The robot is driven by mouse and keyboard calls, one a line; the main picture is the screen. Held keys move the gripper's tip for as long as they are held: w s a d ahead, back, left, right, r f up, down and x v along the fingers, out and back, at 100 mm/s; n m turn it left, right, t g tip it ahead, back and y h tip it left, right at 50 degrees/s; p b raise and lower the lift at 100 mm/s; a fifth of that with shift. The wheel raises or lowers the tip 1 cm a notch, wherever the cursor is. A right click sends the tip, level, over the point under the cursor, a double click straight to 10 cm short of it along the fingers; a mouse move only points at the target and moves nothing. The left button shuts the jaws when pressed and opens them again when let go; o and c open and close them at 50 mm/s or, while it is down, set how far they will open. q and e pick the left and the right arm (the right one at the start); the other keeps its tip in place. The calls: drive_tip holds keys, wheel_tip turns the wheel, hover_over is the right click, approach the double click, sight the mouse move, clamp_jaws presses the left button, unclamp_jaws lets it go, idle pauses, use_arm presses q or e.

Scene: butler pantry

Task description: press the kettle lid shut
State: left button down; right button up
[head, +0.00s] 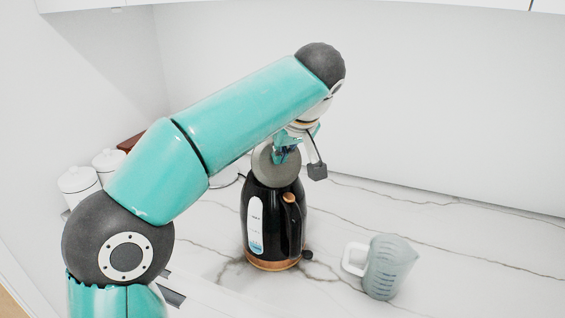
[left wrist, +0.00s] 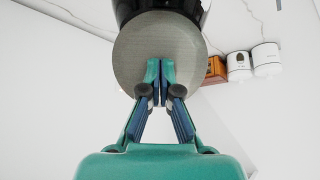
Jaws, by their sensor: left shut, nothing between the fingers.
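The black kettle (head: 257,222) with a copper-coloured base stands upright on the marble counter. Its round grey lid (head: 265,172) is raised, standing steeply tilted above the body. The lid also fills the upper middle of the left wrist view (left wrist: 135,62), with part of the black kettle body (left wrist: 160,8) beyond it. My left gripper (head: 283,156) is shut and empty at the upper part of the lid. In the left wrist view its fingertips (left wrist: 160,65) overlap the lid's face; I cannot tell whether they touch it. My right gripper is not in view.
A clear measuring jug (head: 388,268) with a white handle stands right of the kettle. White canisters (head: 78,184) and a brown wooden item (head: 131,142) stand at the back left, partly behind my left arm. Counter between kettle and back wall is clear on the right.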

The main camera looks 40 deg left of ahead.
sight(272, 166)
use_arm(q)
drive_tip(key=shift+w+a+f, duration=0.3)
drive_tip(key=shift+w+a, duration=0.1)
drive_tip(key=shift+a, duration=0.25)
drive_tip(key=shift+w+a+f, duration=0.25)
drive_tip(key=shift+w+a, duration=0.15)
drive_tip(key=shift+a, duration=0.2)
drive_tip(key=shift+b+x, duration=0.6)
drive_tip(key=shift+x, duration=1.7)
drive_tip(key=shift+f+b, duration=0.3)
drive_tip(key=shift+f, duration=0.15)
drive_tip(key=shift+s+f, duration=0.1)
drive_tip(key=shift+f, duration=0.05)
wheel_tip(272, 166, up, 9)
drive_tip(key=p, duration=0.7)
drive_tip(key=shift+a+f+p, duration=0.15)
drive_tip(key=shift+f+p, duration=0.1)
drive_tip(key=shift+p, duration=0.05)
drive_tip(key=shift+w, duration=0.2)
